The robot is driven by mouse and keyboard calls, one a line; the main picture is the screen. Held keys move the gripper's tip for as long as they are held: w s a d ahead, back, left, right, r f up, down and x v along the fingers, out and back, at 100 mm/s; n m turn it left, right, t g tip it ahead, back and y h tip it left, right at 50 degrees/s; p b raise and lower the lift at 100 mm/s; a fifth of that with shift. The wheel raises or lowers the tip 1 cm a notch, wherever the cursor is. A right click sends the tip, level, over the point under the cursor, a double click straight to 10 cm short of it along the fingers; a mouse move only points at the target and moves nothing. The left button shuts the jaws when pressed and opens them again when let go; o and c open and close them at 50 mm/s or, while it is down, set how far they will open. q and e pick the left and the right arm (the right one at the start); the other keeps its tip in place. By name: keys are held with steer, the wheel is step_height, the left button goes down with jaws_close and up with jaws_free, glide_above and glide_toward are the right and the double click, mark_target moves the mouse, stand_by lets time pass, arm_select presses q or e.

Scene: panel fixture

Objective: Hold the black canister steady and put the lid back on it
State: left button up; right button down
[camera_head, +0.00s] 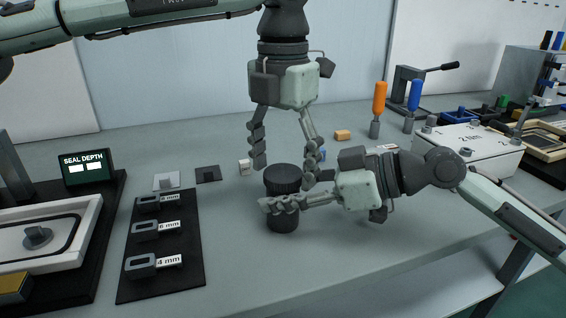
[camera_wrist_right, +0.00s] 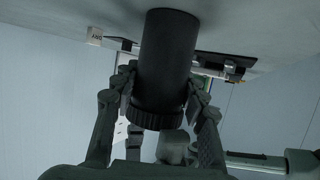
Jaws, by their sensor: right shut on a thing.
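The black canister (camera_head: 283,222) stands upright on the bench in the head view. Its ribbed black lid (camera_head: 283,177) sits at its top end; whether it is fully seated I cannot tell. In the right wrist view the canister (camera_wrist_right: 167,50) appears inverted, with the lid (camera_wrist_right: 157,118) at its lower end in the picture and no clear gap between them. My right gripper (camera_head: 285,200) is shut on the canister's body from the right, one finger crossing its front. My left gripper (camera_head: 285,170) points down over the lid, its fingers spread to either side, open.
A black mat (camera_head: 190,270) with several labelled gauges lies left of the canister. A seal-depth display (camera_head: 85,167) and a white panel fixture (camera_head: 60,235) stand farther left. Orange (camera_head: 379,98) and blue (camera_head: 414,95) handled tools and a white box (camera_head: 465,147) are at right.

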arm_select(q)
steer(key=shift+r, duration=2.3)
steer(key=shift+r+n, duration=1)
steer(key=shift+r, duration=0.75)
steer(key=shift+c, duration=0.5)
steer(key=shift+f, duration=4.05)
